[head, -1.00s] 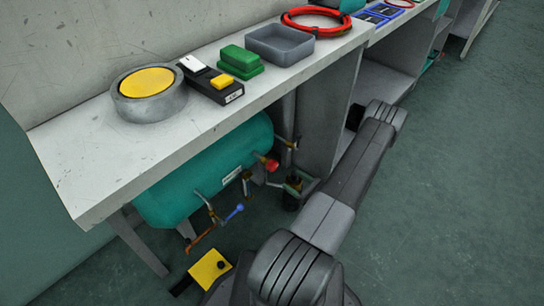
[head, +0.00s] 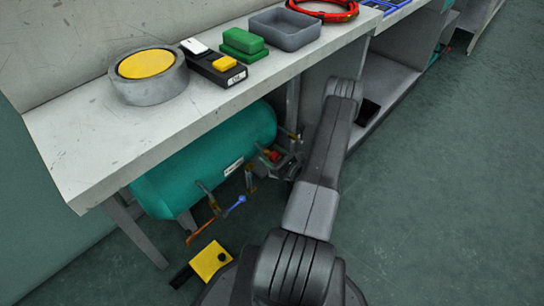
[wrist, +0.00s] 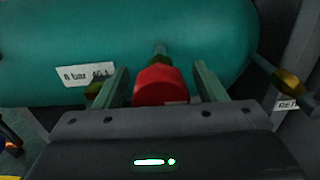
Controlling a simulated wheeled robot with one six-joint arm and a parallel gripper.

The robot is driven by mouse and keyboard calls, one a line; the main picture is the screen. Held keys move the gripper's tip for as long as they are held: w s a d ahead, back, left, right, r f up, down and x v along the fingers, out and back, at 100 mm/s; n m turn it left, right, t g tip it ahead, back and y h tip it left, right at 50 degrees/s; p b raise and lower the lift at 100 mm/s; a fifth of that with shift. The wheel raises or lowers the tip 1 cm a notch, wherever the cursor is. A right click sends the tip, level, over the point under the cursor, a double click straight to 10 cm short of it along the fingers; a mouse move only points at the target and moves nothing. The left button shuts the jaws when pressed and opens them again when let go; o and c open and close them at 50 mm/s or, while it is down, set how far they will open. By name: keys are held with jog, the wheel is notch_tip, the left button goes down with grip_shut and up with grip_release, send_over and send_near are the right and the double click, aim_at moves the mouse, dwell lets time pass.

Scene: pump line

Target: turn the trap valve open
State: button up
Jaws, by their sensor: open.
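A teal tank (head: 205,160) lies under the bench, with several pipes and fittings on its near side. A red knob (wrist: 160,86) sits on a fitting of the tank; it also shows in the head view (head: 273,155). My gripper (wrist: 158,68) is open, with one finger on each side of the red knob in the wrist view and a gap at both sides. A blue lever (head: 235,206) is on a pipe lower left. A brass fitting (wrist: 286,82) is at the right of the wrist view. I read no label naming the trap valve.
The bench top (head: 130,135) overhangs the tank and my forearm passes by its front edge. A cabinet side (head: 345,75) stands right of the tank. A yellow plate (head: 210,260) lies on the floor. The floor at right is clear.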

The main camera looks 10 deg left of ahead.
jog(key=shift+a, duration=0.1)
jog(key=c, duration=1)
jog(key=shift+o, duration=0.2)
jog(key=shift+f+n+b, duration=0.1)
jog(key=shift+n+b, duration=0.3)
jog(key=n+b, duration=0.2)
jog(key=shift+f+n+b, duration=0.1)
jog(key=shift+n+b, duration=0.2)
jog(key=shift+n, duration=0.1)
jog(key=n+b, duration=0.3)
jog(key=n, duration=0.2)
jog(key=shift+b, duration=0.3)
jog(key=n, duration=0.4)
jog(key=shift+n, duration=2.7)
